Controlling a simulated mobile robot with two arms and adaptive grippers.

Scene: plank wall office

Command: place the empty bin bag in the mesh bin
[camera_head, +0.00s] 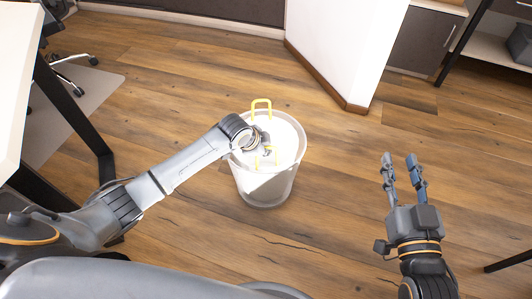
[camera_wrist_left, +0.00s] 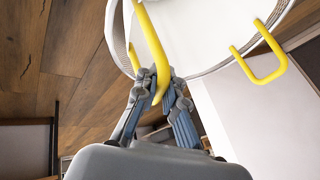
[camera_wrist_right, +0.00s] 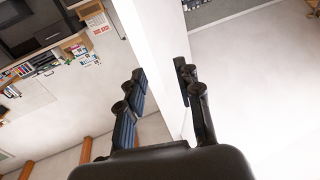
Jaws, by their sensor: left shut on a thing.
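The mesh bin (camera_head: 264,190) stands upright on the wood floor in the middle of the head view. The white bin bag (camera_head: 285,135) with two yellow handles sits within the bin's rim. How deep it reaches is hidden. My left gripper (camera_head: 266,150) is over the bin, shut on the near yellow handle. In the left wrist view the yellow handle (camera_wrist_left: 152,45) runs between the fingers, and the other handle (camera_wrist_left: 268,65) stands free at the right. My right gripper (camera_head: 403,158) is open and empty, right of the bin and apart from it.
A white wall end (camera_head: 340,50) stands behind the bin. A desk with dark legs (camera_head: 75,115) is at the left, with an office chair (camera_head: 70,70) behind it. A cabinet (camera_head: 425,40) is at the back right. The floor around the bin is clear.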

